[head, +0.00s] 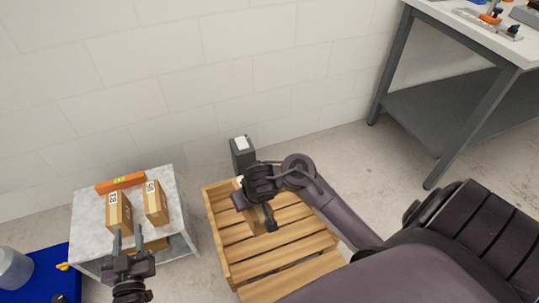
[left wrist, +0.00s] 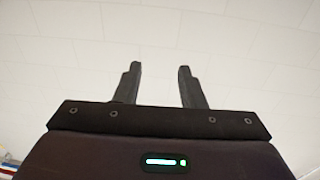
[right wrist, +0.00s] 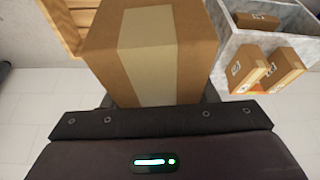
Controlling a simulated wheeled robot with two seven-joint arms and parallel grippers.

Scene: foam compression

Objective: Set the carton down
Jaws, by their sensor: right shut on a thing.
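My right gripper (head: 262,203) is over the wooden slatted pallet (head: 278,257) in the head view and is shut on a brown carton. The carton (right wrist: 190,45) with a pale tape strip fills the upper middle of the right wrist view. In the head view the gripper hides most of it. I cannot tell whether its underside touches the slats. The pallet's edge (right wrist: 66,22) also shows in the right wrist view.
The speckled grey stand (head: 92,231) left of the pallet bears small labelled cartons (head: 118,211) and an orange bar (head: 120,183). A dark grey box (head: 242,156) stands behind the pallet by the wall. A blue mat (head: 45,276) lies front left. A workbench (head: 470,35) is at the right.

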